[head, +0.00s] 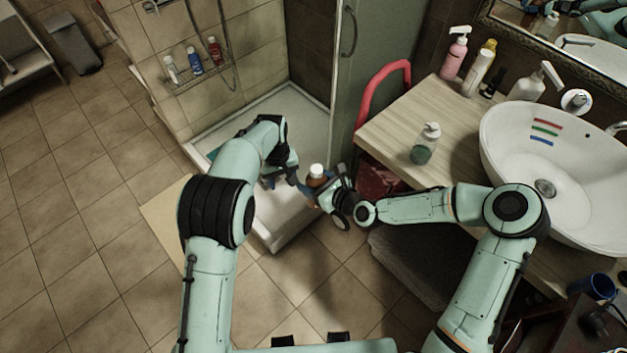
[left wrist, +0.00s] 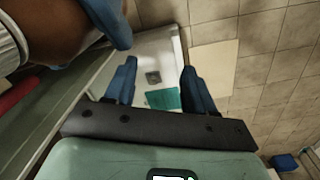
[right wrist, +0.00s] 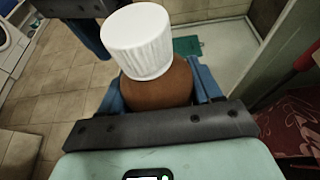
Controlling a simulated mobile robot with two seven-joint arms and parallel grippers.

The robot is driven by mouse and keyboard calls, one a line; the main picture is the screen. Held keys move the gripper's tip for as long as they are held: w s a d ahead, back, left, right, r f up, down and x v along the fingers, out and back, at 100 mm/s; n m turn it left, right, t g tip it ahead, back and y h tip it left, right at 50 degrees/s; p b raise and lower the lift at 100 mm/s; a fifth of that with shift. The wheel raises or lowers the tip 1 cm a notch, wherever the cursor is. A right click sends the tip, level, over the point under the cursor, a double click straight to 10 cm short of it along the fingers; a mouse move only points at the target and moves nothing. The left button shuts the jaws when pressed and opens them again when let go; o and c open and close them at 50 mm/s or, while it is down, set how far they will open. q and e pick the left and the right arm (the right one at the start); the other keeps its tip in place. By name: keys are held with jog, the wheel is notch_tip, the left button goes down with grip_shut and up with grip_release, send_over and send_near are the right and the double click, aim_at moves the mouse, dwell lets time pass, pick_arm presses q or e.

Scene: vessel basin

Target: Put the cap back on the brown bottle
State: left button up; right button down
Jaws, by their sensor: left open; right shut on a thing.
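The brown bottle (head: 316,182) is held upright in my right gripper (head: 327,189), whose blue fingers close on its sides in the right wrist view (right wrist: 158,92). The white ribbed cap (right wrist: 138,40) sits on top of the bottle; whether it is screwed tight cannot be told. The cap (head: 317,170) also shows in the head view. My left gripper (head: 297,183) is open and empty just left of the bottle, apart from it. In the left wrist view, the bottle (left wrist: 62,28) is at the upper left, outside the fingers (left wrist: 158,82).
The counter (head: 400,130) carries a soap dispenser (head: 425,145), several bottles and the basin (head: 560,170). A red-framed chair (head: 383,92) is behind my right gripper. The shower tray (head: 295,225) is below the grippers. Open floor (head: 60,210) lies at left.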

pick_arm(q)
send_near(317, 168)
jog(key=w+a+f, duration=0.3)
jog(key=f, duration=0.3)
jog(key=s+d+r, duration=0.1)
jog(key=r, duration=0.2)
jog(key=s+d+r, duration=0.1)
jog(key=shift+s+d+r, duration=0.3)
jog(key=shift+d, duration=0.05)
jog(key=shift+s+d+r, duration=0.25)
jog(key=shift+s+r, duration=0.05)
jog(key=shift+f, duration=0.15)
jog(key=shift+f, duration=3.9)
grip_shut()
